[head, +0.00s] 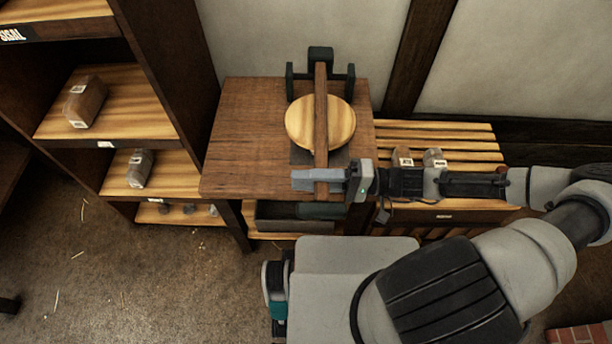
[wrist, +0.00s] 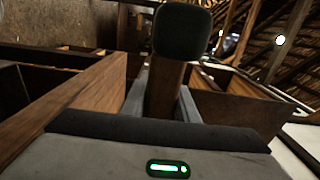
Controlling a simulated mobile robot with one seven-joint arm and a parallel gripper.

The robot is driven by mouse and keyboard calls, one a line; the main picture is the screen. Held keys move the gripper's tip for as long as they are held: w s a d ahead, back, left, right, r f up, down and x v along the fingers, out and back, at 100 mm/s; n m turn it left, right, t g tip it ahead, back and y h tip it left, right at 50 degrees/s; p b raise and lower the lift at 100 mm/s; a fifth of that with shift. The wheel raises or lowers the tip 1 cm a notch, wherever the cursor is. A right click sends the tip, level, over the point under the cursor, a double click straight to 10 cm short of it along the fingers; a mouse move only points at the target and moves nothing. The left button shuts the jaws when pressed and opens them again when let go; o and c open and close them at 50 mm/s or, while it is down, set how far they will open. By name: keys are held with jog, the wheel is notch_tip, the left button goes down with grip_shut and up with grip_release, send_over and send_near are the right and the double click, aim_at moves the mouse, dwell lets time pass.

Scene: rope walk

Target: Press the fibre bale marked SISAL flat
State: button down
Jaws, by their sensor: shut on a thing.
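My gripper (head: 318,180) is shut on the near end of the wooden lever (head: 321,115) of a press on the brown table. The lever also shows between my fingers in the wrist view (wrist: 166,92), with a dark rounded block above it. The lever looks low and lies across the round pale wooden press plate (head: 298,122). Its far end sits in a dark bracket (head: 319,57). A dark base (head: 302,156) shows under the plate. I see no bale under the plate, which hides what is beneath it. A label reading SISAL (head: 12,35) is on the top left shelf edge.
A brown bale (head: 88,104) and a grey bale (head: 140,169) sit on the left shelves. Two small bales (head: 403,158) (head: 434,158) stand on a slatted bench. Their tags are too small to read. The left part of the table (head: 243,140) is clear.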

jog(key=shift+d+f, duration=0.15)
jog(key=shift+f, duration=0.45)
jog(key=c, duration=1.4)
grip_release()
jog(key=shift+r, duration=0.15)
jog(key=shift+r, duration=0.1)
jog(key=d+p, duration=0.1)
jog(key=d, duration=1.6)
jog(key=shift+d, duration=0.15)
